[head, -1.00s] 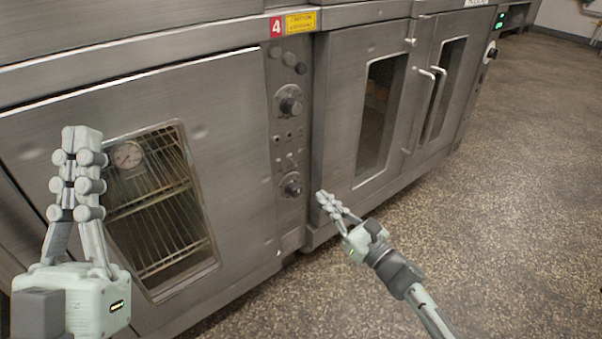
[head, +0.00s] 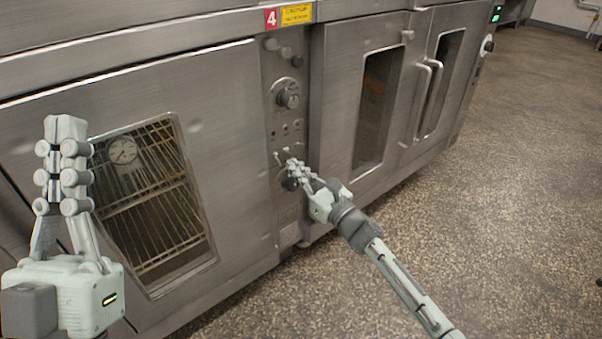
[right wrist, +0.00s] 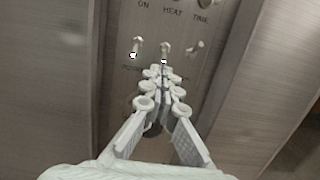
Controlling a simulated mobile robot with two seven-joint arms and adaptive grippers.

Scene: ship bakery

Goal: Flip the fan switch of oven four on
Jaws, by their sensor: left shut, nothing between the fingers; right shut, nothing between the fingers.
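Oven four is marked by a red "4" plate (head: 271,18). Its narrow control panel (head: 270,100) stands right of the glazed door. In the right wrist view, a row of small toggle switches shows on the panel: a left one (right wrist: 136,48), a middle one (right wrist: 164,48) and a right one (right wrist: 194,48). I cannot read which is the fan switch. My right gripper (head: 291,164) is shut and empty at the panel. Its fingertips (right wrist: 157,72) are just below the middle toggle; I cannot tell whether they touch. My left gripper (head: 66,128) is shut and empty, before the oven door.
An upper knob (head: 288,95) sits above the switches; a lower knob (head: 290,184) is partly hidden by my right gripper. The oven door (head: 230,130) is closed. A neighbouring double-door oven (head: 340,110) stands to the right. The speckled floor (head: 500,200) is clear.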

